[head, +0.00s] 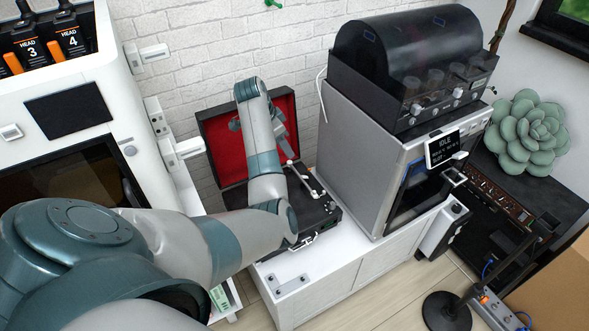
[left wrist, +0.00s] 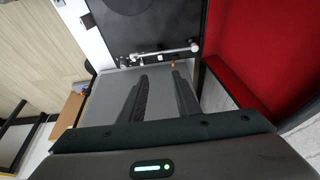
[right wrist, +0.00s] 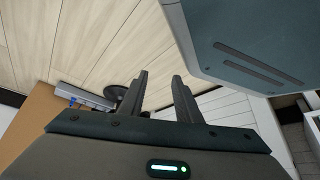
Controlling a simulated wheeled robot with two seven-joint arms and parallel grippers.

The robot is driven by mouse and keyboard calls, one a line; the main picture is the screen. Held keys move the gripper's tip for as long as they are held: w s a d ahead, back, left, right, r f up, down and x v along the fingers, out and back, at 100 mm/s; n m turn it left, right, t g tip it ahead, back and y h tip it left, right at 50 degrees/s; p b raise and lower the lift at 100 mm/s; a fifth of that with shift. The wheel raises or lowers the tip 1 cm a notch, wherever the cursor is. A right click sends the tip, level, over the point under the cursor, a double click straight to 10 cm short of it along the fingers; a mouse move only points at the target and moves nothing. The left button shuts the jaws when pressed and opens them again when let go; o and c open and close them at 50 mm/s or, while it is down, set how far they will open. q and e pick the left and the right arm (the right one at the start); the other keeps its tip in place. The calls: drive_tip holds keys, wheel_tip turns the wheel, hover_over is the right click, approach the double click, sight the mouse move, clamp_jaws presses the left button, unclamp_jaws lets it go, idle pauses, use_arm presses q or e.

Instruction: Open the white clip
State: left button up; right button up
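A black record player (head: 322,212) with an open red-lined lid (head: 222,150) stands on a white cabinet. Its pale tonearm (head: 303,177) lies across the top, and it also shows in the left wrist view (left wrist: 160,51). A small white piece (left wrist: 194,47) sits at one end of the tonearm there; I cannot tell surely whether it is the white clip. My left gripper (head: 284,143) is over the player beside the lid. In the left wrist view (left wrist: 160,75) its fingers are apart and empty. My right gripper (right wrist: 160,74) is open and empty, away from the player.
A grey printer (head: 355,150) with a dark domed top unit stands right of the player. A white machine (head: 125,75) is at the left. A black lamp base (head: 446,312) stands on the floor at the right. My left arm hides part of the player.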

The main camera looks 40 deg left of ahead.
use_arm(q)
drive_tip(key=shift+a, duration=0.1)
idle(0.3)
approach(303, 176)
wheel_tip(303, 176, down, 2)
drive_tip(key=x, duration=0.5)
drive_tip(key=shift+w+r, duration=0.1)
drive_tip(key=shift+w, duration=0.2)
drive_tip(key=shift+w+f, duration=0.2)
drive_tip(key=shift+f, duration=0.3)
drive_tip(key=shift+d+f, duration=0.2)
drive_tip(key=shift+d, duration=0.05)
use_arm(e)
drive_tip(key=shift+w+a+r, duration=0.1)
drive_tip(key=shift+w+r, duration=0.1)
drive_tip(key=shift+w, duration=0.15)
use_arm(q)
drive_tip(key=shift+c, duration=0.3)
use_arm(e)
drive_tip(key=shift+s, duration=0.1)
